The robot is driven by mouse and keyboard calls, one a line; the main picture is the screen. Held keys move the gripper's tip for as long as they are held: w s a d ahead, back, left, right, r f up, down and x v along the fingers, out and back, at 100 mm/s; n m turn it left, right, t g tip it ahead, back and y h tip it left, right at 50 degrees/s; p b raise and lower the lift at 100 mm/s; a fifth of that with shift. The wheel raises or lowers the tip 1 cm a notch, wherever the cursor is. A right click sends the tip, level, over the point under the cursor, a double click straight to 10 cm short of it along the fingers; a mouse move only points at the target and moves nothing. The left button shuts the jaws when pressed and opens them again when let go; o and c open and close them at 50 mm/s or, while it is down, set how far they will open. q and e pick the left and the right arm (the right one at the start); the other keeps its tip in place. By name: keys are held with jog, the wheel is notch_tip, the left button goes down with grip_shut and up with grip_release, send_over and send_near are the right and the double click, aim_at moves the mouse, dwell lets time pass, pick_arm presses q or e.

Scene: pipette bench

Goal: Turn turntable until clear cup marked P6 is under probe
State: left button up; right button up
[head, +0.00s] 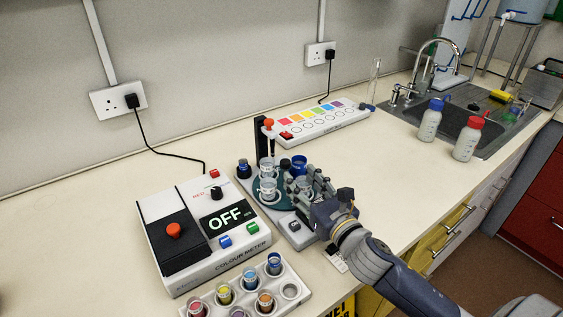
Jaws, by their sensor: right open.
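The turntable (258,199) is a dark teal disc on a grey base at the middle of the bench. Clear cups stand on it, one at the back (266,166) and one at the front left (268,187); a blue cup (299,164) stands at the back right. Any P6 marking is too small to read. The probe (271,145) hangs from a black stand with a red knob, above the back clear cup. My right gripper (297,187) is open at the turntable's right side, hiding part of the disc and its cups. I cannot tell whether it touches them. My left gripper is not in view.
A colour meter (205,230) reading OFF stands at left, with a tray of coloured cups (290,291) in front. A colour strip box (320,122) lies behind the turntable. Two bottles (430,120) (467,138) stand by the sink.

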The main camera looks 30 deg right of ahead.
aim_at(288, 164)
jog(key=w+p, duration=0.1)
jog(key=w, duration=0.8)
jog(key=shift+c, duration=0.2)
grip_shut()
